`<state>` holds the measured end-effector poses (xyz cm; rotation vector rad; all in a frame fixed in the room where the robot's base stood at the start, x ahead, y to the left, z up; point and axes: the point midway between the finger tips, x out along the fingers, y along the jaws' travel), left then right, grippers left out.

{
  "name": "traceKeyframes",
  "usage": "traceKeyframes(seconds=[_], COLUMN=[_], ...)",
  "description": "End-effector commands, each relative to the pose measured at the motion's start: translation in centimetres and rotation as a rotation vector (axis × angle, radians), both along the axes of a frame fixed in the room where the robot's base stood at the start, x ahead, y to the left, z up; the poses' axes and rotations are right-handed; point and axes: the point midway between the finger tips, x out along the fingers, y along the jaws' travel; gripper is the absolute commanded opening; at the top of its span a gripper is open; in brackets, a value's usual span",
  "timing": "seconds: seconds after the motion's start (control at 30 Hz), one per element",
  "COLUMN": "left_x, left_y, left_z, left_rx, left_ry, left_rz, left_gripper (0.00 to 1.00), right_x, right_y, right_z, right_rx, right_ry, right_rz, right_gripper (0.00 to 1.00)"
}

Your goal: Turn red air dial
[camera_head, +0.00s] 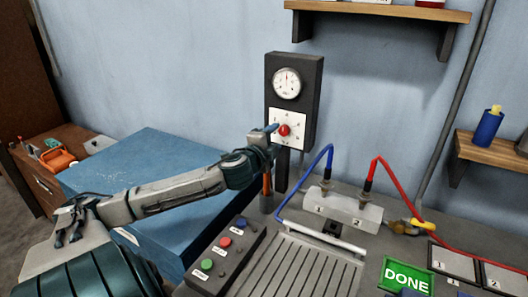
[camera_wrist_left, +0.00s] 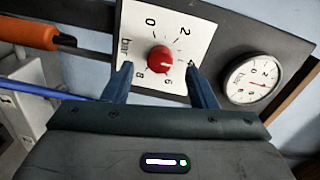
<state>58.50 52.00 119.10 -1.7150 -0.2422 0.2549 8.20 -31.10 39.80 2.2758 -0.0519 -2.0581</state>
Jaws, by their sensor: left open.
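The red air dial (camera_head: 284,130) sits on a white scale plate on a dark upright panel, below a round pressure gauge (camera_head: 287,83). In the left wrist view the red dial (camera_wrist_left: 160,59) lies between the two blue fingers of my left gripper (camera_wrist_left: 160,78), with a gap on each side. The plate around it shows the numbers 0, 2, 4, 6 and 8 and the word bar. My left gripper (camera_head: 272,137) is open in front of the dial. The gauge (camera_wrist_left: 251,78) is at the right of the wrist view. My right gripper is not in view.
A manifold block (camera_head: 342,207) with blue and red hoses stands right of the panel. A button box (camera_head: 224,254), a ribbed plate (camera_head: 305,268) and a green DONE button (camera_head: 406,276) are in front. A blue box (camera_head: 150,190) lies below my left arm.

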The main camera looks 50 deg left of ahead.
Motion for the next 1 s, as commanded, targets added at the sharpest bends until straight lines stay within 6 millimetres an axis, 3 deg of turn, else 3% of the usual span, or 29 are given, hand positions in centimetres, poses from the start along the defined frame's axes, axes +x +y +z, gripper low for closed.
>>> traceKeyframes(seconds=[0.17,0.47,0.6,1.0], left_x=[-1.7,-4.2,-5.4,-6.7], left_y=[-0.8,-1.7,-1.9,-2.3], left_z=[-0.1,0.3,0.5,0.2], left_rx=[0.007,0.006,0.001,-0.002], left_ry=[0.003,0.004,0.005,0.000], left_rz=[-0.007,-0.010,-0.003,-0.004], left_gripper=[0.52,0.52,0.52,0.52], right_x=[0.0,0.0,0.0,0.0], right_y=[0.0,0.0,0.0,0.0], right_z=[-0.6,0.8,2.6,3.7], right_rx=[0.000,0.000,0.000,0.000], right_ry=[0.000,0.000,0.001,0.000], right_rz=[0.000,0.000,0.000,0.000], right_gripper=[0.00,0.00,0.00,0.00])
